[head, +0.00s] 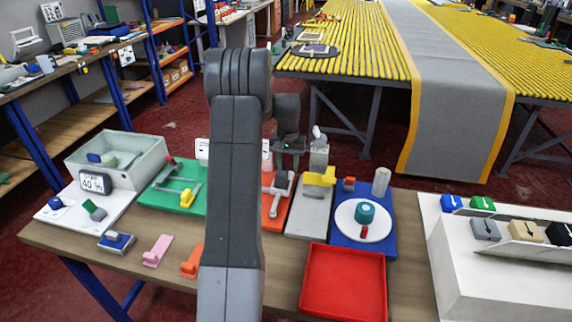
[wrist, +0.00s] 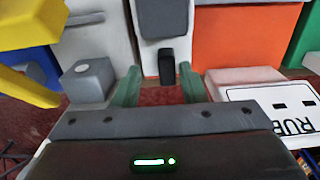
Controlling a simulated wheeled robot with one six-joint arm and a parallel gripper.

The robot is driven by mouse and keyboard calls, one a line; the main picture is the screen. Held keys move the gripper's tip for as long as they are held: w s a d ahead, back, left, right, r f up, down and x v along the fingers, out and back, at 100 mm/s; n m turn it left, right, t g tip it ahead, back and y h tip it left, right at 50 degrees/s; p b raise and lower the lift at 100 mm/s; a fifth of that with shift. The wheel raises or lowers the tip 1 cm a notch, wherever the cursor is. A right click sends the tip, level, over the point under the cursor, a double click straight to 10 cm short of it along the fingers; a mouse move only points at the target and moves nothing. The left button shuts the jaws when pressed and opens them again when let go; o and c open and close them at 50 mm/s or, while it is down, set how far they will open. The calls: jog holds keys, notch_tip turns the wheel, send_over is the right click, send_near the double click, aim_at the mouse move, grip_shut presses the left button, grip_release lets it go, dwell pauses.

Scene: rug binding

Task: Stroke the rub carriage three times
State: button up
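The rub carriage appears to be the pale grey piece (head: 281,182) on the orange board (head: 270,216), partly hidden by my arm in the head view. My gripper (head: 290,148) is above the far end of that board. In the wrist view its two green fingers (wrist: 159,87) are apart, with the dark knob between them in the picture and gaps on both sides. I cannot tell whether the fingertips are level with it. A white plate (wrist: 270,95) reads "RUB".
Right of the orange board is a grey board (head: 305,218) with a yellow block (head: 319,177), then a blue board (head: 384,240) with a white disc. A red tray (head: 345,285) lies in front. A green board (head: 165,202) and grey bin (head: 125,150) stand left.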

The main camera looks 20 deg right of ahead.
jog(key=shift+a, duration=0.15)
notch_tip(320, 180, up, 14)
jog(key=b, duration=0.1)
dwell(0.4)
